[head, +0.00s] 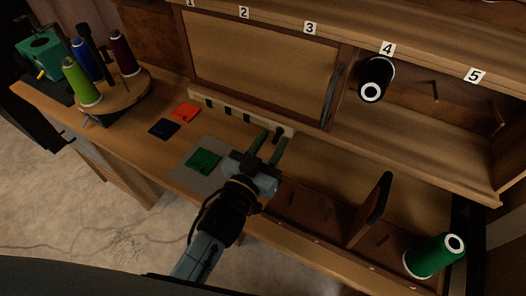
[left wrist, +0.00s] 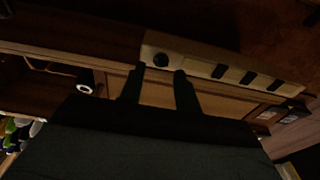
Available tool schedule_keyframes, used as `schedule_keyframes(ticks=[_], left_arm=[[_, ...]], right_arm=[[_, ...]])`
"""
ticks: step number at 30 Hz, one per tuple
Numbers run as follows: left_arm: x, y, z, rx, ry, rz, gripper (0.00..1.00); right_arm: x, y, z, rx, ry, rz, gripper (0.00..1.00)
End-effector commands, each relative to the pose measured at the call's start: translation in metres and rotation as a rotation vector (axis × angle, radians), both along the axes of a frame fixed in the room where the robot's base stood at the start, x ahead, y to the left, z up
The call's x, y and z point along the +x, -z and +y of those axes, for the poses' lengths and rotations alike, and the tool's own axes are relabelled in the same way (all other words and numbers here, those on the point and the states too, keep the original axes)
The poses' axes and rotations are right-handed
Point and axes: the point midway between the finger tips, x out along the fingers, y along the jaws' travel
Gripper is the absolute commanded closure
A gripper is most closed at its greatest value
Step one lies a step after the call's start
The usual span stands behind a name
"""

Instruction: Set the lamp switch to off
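A cream strip (head: 238,114) with several black slots runs along the back of the bench, below the wooden panel. A dark knob (head: 281,131), which seems to be the lamp switch, sits at its right end. In the left wrist view the knob (left wrist: 160,60) is round and black on the strip (left wrist: 203,67). I cannot tell its setting. My left gripper (head: 273,139) is open, with its green fingers pointing at the strip's right end. In the left wrist view the knob lies between and just beyond the fingertips (left wrist: 158,74). Contact cannot be told. My right gripper is not in view.
A round spool stand (head: 116,103) is at the left. A black spool (head: 376,79) hangs under label 4; a green spool (head: 434,257) is at the lower right, near an upright brown divider (head: 369,211).

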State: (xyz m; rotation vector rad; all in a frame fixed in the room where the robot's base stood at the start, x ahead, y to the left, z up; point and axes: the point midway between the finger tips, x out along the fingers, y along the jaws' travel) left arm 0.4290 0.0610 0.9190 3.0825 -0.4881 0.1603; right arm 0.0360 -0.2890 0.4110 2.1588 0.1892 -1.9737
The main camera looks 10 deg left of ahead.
Motion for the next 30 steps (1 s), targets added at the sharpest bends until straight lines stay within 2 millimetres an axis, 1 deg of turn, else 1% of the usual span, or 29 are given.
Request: schedule_keyframes(ticks=[5, 12, 18, 21, 24, 30], left_arm=[[-0.018, 0.003, 0.006, 0.001, -0.001, 0.003, 0.67], [-0.065, 0.009, 0.021, 0.001, 0.0, 0.006, 0.67], [-0.1, 0.011, 0.032, 0.0, -0.001, 0.003, 0.67], [-0.112, 0.013, 0.036, 0.0, 0.0, 0.002, 0.67], [-0.12, 0.013, 0.039, 0.0, 0.0, 0.001, 0.67], [-0.125, 0.013, 0.041, 0.001, 0.0, -0.001, 0.67]], right_arm=[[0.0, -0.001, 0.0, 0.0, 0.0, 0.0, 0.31], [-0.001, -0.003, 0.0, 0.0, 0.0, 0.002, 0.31], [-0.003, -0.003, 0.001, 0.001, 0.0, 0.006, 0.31], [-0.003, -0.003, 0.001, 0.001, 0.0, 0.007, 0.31], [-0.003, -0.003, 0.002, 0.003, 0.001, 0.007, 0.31], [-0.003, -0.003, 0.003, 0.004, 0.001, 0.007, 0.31]])
